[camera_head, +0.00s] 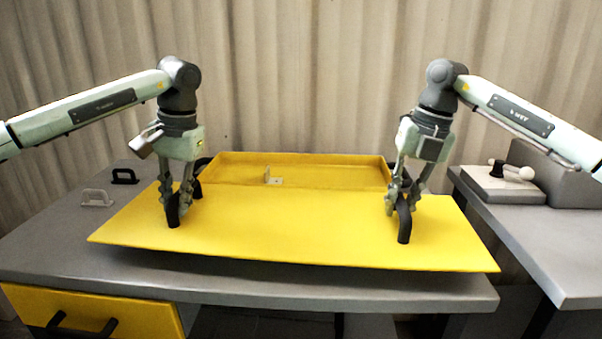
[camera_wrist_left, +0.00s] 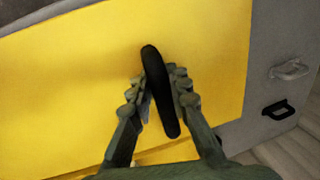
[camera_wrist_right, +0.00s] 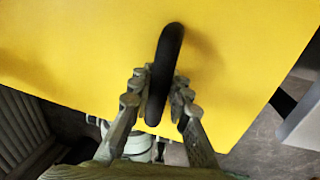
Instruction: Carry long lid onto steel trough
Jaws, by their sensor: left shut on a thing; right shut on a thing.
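The long lid (camera_head: 290,228) is a flat yellow panel with two black handles. My left gripper (camera_head: 178,200) is shut on its left handle (camera_wrist_left: 158,90). My right gripper (camera_head: 400,195) is shut on its right handle (camera_wrist_right: 165,70). The lid appears held above the grey worktop, roughly level, in front of the trough. The trough (camera_head: 300,160) is a yellow open box at the back of the worktop. The lid hides its front wall and much of its inside. A small pale bracket (camera_head: 274,180) shows inside the trough.
The grey worktop (camera_head: 60,240) has a black handle (camera_head: 125,176) and a grey handle (camera_head: 97,197) at its left. A yellow drawer (camera_head: 120,312) sits below. Another grey counter (camera_head: 540,240) with a lever box (camera_head: 503,180) stands at the right, across a gap. A curtain closes the back.

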